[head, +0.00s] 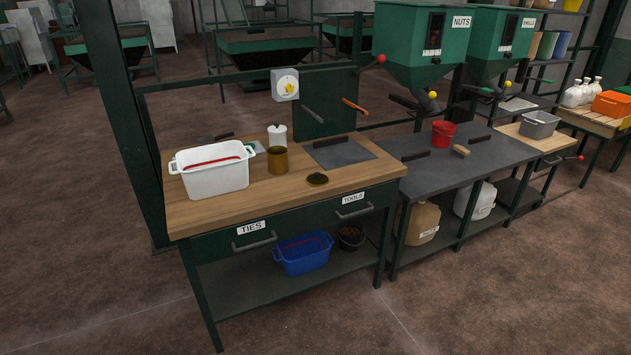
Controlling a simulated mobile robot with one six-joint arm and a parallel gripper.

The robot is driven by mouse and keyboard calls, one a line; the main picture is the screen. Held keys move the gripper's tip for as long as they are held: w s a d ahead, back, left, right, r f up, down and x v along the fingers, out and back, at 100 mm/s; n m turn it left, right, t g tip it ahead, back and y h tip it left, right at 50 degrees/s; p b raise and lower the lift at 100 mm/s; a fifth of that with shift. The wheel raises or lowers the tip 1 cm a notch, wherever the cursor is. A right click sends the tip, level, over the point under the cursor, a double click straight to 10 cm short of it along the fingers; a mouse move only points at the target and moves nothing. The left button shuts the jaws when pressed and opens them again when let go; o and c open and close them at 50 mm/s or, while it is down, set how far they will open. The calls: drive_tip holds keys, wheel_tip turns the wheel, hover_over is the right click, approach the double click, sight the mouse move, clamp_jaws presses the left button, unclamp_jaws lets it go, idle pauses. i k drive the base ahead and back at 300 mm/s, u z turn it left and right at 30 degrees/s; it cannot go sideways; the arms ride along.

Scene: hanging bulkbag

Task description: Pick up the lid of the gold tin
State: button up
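The gold tin (277,162) stands upright and open-topped on the wooden bench top, right of a white tub. Its lid appears to be the small dark gold-brown disc (317,180) lying on the wood to the right of the tin, apart from it. The disc has a small raised part in its middle and nothing rests on it. My gripper is not in the head view, so its state does not show.
The white tub (225,178) holds something red. A white lidded canister (277,136) stands behind the tin. A grey plate (338,153) lies right of it. Bare wood (270,200) lies in front of the disc. A grey bench (460,165) adjoins on the right.

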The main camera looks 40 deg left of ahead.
sight(317, 179)
drive_tip(key=z, duration=0.9)
drive_tip(key=k, duration=0.15)
drive_tip(key=u, duration=3.25)
drive_tip(key=i, duration=1)
drive_tip(key=u, duration=0.25)
